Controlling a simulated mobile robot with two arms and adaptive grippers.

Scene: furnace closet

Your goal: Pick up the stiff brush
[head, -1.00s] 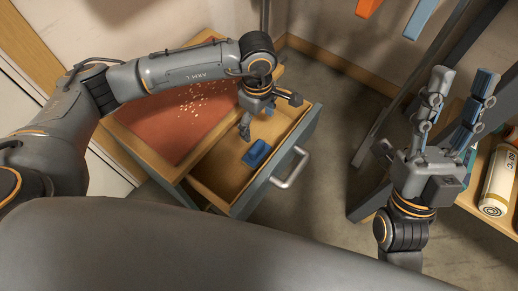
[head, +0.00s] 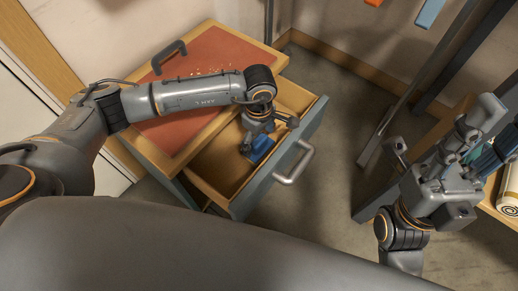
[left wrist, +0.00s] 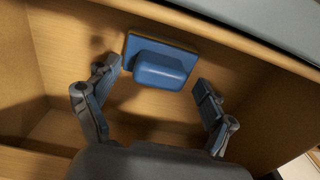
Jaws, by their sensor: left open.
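The stiff brush shows as a blue block with a rounded raised grip, lying in the open wooden drawer (head: 207,172). In the head view the brush (head: 261,148) is partly hidden by my left gripper (head: 266,136), which reaches down into the drawer. In the left wrist view the brush (left wrist: 162,66) sits just ahead of and between the fingertips of my left gripper (left wrist: 157,78). That gripper is open and empty, with a gap to the brush on both sides. My right gripper (head: 496,122) is raised at the right, its fingers apart with nothing between them.
The drawer's grey-blue front (head: 270,170) bears a metal handle (head: 295,162). The cabinet's reddish top (head: 205,65) holds light crumbs and a dark handle (head: 169,56). A shelf with a white cylinder (head: 509,192) is at right.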

